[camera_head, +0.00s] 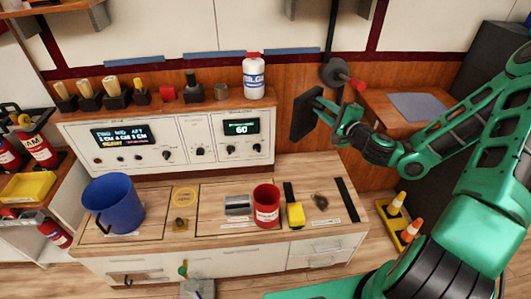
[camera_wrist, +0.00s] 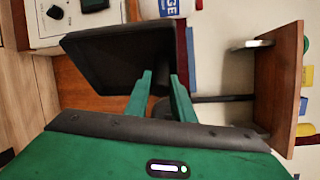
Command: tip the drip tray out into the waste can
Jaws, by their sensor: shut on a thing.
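A black, shallow square tray, the drip tray (camera_head: 305,117), stands nearly on edge in the air, to the right of the white bottle. My gripper (camera_head: 337,117) is shut on its right edge. In the wrist view the tray (camera_wrist: 115,58) shows beyond my gripper (camera_wrist: 161,75), tilted, with a flat dark face. I cannot tell whether it holds liquid. A red can (camera_head: 266,208) with a white label stands upright on the bench, below and left of the tray. A larger blue bucket (camera_head: 113,204) stands at the bench's left end. The labels are too small to read surely.
A yellow block (camera_head: 295,214) and a grey metal box (camera_head: 237,205) flank the red can. Behind are a white control panel (camera_head: 170,143) and a shelf holding brushes and a white bottle (camera_head: 253,77). A wooden side table (camera_head: 385,112) stands right of the tray.

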